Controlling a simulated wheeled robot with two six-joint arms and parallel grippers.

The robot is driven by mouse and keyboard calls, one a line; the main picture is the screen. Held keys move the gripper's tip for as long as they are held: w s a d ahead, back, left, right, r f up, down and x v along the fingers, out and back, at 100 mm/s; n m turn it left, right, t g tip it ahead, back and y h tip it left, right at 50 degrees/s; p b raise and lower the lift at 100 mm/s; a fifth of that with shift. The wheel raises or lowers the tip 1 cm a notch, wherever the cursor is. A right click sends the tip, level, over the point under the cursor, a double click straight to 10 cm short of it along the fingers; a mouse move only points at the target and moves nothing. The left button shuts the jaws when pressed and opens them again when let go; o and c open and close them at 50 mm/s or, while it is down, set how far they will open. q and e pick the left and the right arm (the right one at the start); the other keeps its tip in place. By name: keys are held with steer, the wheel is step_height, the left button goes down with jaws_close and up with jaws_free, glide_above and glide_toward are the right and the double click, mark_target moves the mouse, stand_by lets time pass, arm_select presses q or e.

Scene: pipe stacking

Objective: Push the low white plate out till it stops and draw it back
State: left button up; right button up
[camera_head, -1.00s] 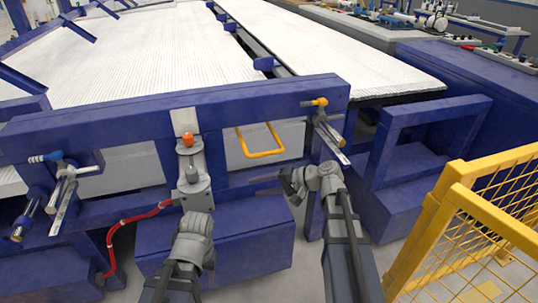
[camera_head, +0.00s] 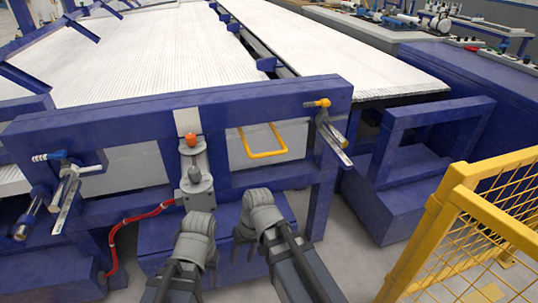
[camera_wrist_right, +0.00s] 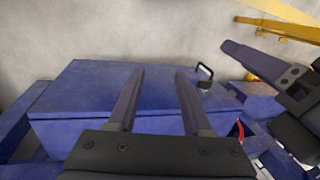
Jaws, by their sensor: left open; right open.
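In the head view, the low white plate (camera_head: 292,139) shows through the opening of the blue frame, with a yellow U-shaped handle (camera_head: 266,153) across it. My right gripper (camera_head: 262,225) is in front of and below the plate, apart from it. In the right wrist view, its two fingers (camera_wrist_right: 158,75) are spread and empty above a blue box. My left gripper (camera_head: 198,238) is just left of it in the head view, its fingers mostly hidden by its wrist. Part of it shows in the right wrist view (camera_wrist_right: 285,68), with no object visible in it.
The blue frame (camera_head: 110,118) stands before the ribbed white bed (camera_head: 150,55). A grey fitting with an orange top (camera_head: 193,140) is on the frame. A red hose (camera_head: 145,215) hangs left. A blue box (camera_wrist_right: 80,98) with a black handle lies below. A yellow mesh fence (camera_head: 480,215) stands right.

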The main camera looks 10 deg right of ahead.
steer(key=w+d+r+m+t+y, duration=0.2)
steer(key=w+r+m+y, duration=0.15)
steer(key=w, duration=0.25)
steer(key=m+t+y, duration=0.6)
steer(key=m+t, duration=0.2)
steer(key=t, duration=0.1)
glide_toward(269, 154)
steer(key=x, duration=0.3)
steer(key=shift+f+b+x, duration=0.2)
steer(key=shift+b+x, duration=0.3)
steer(key=shift+x, duration=3.2)
steer(key=shift+w+d, duration=0.15)
steer(key=shift+d, duration=0.05)
steer(key=shift+c, duration=0.4)
jaws_close()
